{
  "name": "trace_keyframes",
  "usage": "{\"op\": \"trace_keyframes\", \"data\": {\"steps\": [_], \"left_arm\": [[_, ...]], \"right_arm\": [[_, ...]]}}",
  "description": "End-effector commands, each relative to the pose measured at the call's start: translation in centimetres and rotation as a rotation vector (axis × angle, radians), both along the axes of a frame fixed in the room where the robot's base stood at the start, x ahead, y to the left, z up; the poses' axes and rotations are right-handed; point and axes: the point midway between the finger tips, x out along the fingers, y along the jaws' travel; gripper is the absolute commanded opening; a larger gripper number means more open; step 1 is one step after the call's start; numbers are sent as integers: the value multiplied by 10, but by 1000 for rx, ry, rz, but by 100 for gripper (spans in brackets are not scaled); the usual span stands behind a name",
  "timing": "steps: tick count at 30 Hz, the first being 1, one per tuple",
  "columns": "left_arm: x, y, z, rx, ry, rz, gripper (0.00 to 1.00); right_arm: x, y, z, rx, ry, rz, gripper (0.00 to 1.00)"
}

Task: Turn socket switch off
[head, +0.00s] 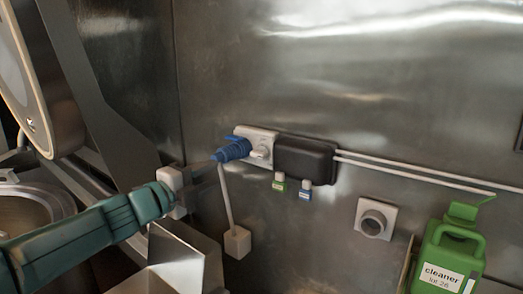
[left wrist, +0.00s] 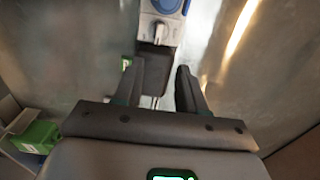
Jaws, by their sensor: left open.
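The socket (head: 257,139) is a pale grey box on the metal wall, with a blue plug or cover (head: 232,151) at its left side. Its grey switch knob (head: 262,151) is on the front. In the left wrist view the socket (left wrist: 147,28) is at the top, with the knob (left wrist: 159,33) beyond the fingertips. My left gripper (head: 208,171) is in front of the wall, left of and below the socket. In the left wrist view the gripper (left wrist: 158,85) has its fingers apart and nothing between them in its grasp. My right gripper is not in view.
A black box (head: 306,158) adjoins the socket, with white pipes running right. Two small tags hang below it. A round grey fitting (head: 374,223) and a green cleaner jug (head: 450,255) are at lower right. A large tilted panel (head: 32,80) stands at left.

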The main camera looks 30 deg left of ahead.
Motion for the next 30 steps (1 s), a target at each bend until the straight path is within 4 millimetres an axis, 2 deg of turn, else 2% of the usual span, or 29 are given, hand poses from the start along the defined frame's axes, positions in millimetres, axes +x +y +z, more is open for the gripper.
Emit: {"op": "trace_keyframes", "data": {"steps": [19, 30], "left_arm": [[75, -5, -1, -5, 2, -1, 40], [121, -7, 1, -4, 1, 0, 40]], "right_arm": [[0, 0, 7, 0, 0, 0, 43], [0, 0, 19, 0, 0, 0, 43]]}}
